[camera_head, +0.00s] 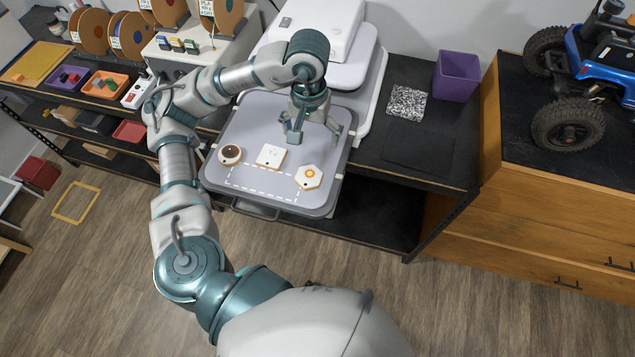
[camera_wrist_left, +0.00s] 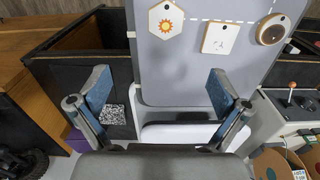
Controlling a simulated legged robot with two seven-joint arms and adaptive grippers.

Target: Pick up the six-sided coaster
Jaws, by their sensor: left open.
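The six-sided coaster (camera_head: 309,176) is white with an orange sun design and lies flat at the right of the grey tray (camera_head: 213,186). It also shows near the top of the left wrist view (camera_wrist_left: 166,19). A square white coaster (camera_head: 270,156) lies to its left, and a round dark-centred coaster (camera_head: 230,154) lies at the far left. My left gripper (camera_head: 313,136) is open and empty above the back part of the tray, behind the six-sided coaster and apart from it. My right gripper is not in view.
A white machine (camera_head: 317,25) stands behind the tray. To the right are a speckled square (camera_head: 407,102), a purple bin (camera_head: 456,75) and a wooden cabinet (camera_head: 520,205) bearing a blue crawler (camera_head: 605,55). Spools and small trays fill the left bench.

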